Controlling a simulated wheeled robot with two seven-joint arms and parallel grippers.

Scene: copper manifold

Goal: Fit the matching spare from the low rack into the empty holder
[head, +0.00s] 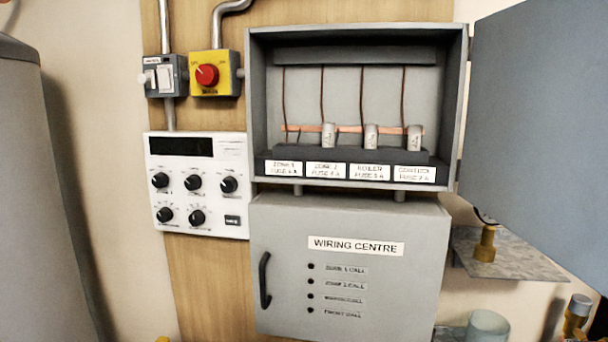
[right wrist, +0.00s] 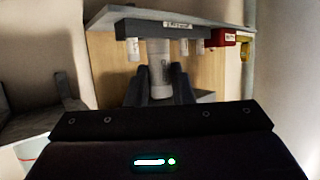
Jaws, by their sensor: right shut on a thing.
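In the head view an open grey fuse box (head: 458,110) has labelled positions along a dark holder strip. The first position (head: 290,148), above the Zone 1 label, has no fuse. White fuses stand above Zone 2 (head: 328,135), Boiler (head: 371,136) and the last label (head: 414,138). In the right wrist view my right gripper (right wrist: 159,84) is shut on a grey cylindrical fuse (right wrist: 158,55). Its upper end meets the dark rack strip (right wrist: 150,27); I cannot tell if it is apart from it. Smaller fuses (right wrist: 133,49) show beside it. My left gripper is in neither view.
The box's grey door (head: 545,120) stands open at the right. Below is the closed Wiring Centre cabinet (head: 350,285) with a black handle. A control panel (head: 198,185) and red stop button (head: 207,75) are at left. A red labelled block (right wrist: 222,37) sits near the rack.

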